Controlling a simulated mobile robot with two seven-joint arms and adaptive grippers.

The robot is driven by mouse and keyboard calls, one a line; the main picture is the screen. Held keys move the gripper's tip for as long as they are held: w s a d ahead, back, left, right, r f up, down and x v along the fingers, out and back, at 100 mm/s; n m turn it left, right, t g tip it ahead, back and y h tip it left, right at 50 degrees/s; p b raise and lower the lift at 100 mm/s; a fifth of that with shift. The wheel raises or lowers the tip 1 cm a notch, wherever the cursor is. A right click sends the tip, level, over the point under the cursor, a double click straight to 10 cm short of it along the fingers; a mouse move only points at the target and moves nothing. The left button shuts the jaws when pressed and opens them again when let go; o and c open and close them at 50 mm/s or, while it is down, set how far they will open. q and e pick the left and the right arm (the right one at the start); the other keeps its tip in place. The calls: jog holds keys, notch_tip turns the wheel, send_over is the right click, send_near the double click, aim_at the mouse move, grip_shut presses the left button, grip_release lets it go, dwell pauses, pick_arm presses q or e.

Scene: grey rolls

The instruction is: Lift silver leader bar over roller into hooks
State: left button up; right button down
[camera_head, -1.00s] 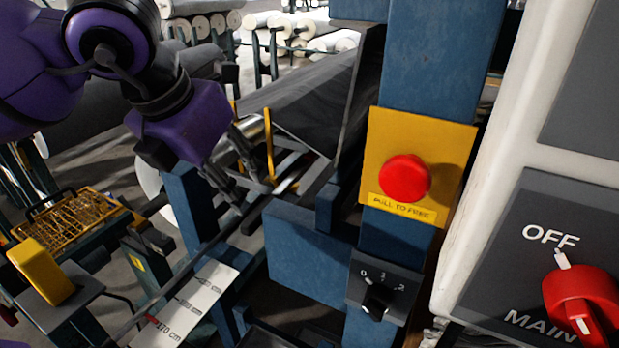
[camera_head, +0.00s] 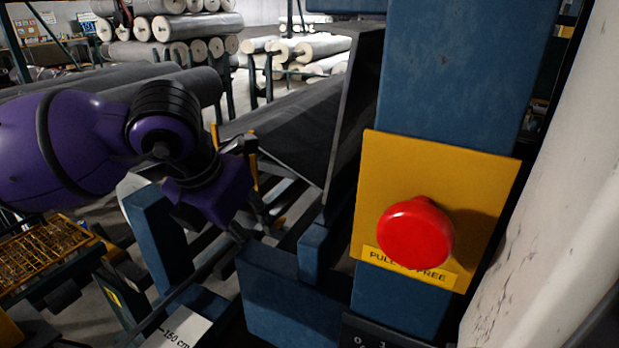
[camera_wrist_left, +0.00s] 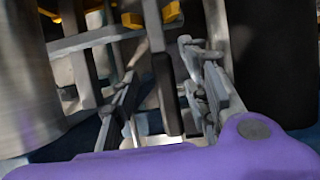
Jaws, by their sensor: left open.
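My left gripper (camera_head: 257,222) hangs over the machine frame, just left of the blue post, with its fingers pointing down. In the left wrist view its two fingers (camera_wrist_left: 168,100) stand apart. A dark bar (camera_wrist_left: 166,95) shows between them, and I see no contact with it. A smooth silver roller (camera_wrist_left: 25,80) fills the left of that view. I cannot single out the silver leader bar or the hooks for sure among the grey metal bars (camera_wrist_left: 95,40). My right gripper is not in view.
The blue post (camera_head: 450,75) with a yellow plate (camera_head: 385,175) and red stop button (camera_head: 415,233) stands close on the right. A slanted dark panel (camera_head: 310,130) stands behind the gripper. An orange mesh rack (camera_head: 45,250) is at lower left. Grey rolls (camera_head: 190,85) lie behind.

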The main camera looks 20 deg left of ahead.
pick_arm(q)
jog(key=shift+w+f, duration=0.15)
jog(key=shift+f, duration=0.25)
grip_shut()
jog(key=shift+r, duration=0.1)
jog(key=shift+r, duration=0.1)
